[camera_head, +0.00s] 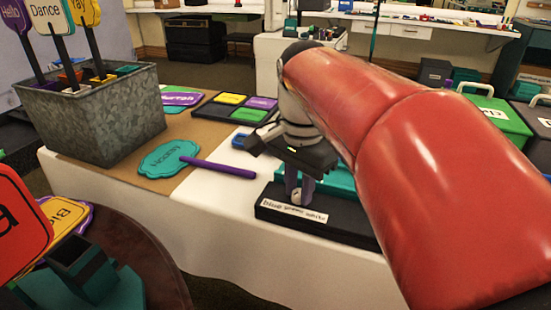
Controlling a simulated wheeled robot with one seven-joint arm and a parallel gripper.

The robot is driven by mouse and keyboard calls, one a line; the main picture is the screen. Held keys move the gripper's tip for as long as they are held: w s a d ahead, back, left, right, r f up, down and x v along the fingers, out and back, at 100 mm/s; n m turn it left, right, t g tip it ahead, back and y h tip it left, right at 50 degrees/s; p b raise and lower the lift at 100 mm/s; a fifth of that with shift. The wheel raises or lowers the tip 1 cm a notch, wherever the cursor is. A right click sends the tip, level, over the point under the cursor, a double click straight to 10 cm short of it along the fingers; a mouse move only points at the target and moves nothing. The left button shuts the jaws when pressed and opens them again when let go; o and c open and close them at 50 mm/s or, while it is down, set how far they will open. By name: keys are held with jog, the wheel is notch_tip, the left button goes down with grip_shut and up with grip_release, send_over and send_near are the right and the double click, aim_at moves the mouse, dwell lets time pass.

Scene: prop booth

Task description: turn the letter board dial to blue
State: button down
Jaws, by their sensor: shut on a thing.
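The letter board (338,228) has a black base with a white label strip (293,211) on its front. The label's words are small and hard to read. A small pale dial (297,197) sits above the label, mostly hidden by my fingers. My gripper (299,188) points down over the base with one finger on each side of the dial, and it is shut on it. I cannot tell which colour the dial points to. My red arm covers the board's right side.
A teal block (338,180) is behind the dial. A teal sign with a purple stick (218,168) lies left of it on the white-covered table (225,215). A metal bin (95,120) of signs stands at the left. Green and black boxes (495,118) are at the right.

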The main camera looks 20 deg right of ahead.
aim_at(299, 192)
jog(key=m, duration=0.5)
jog(key=shift+m, duration=0.4)
dwell(0.4)
jog(key=c, duration=1.2)
grip_release()
jog(key=shift+c, duration=0.2)
notch_tip(299, 192, up, 8)
jog(key=shift+f, duration=0.1)
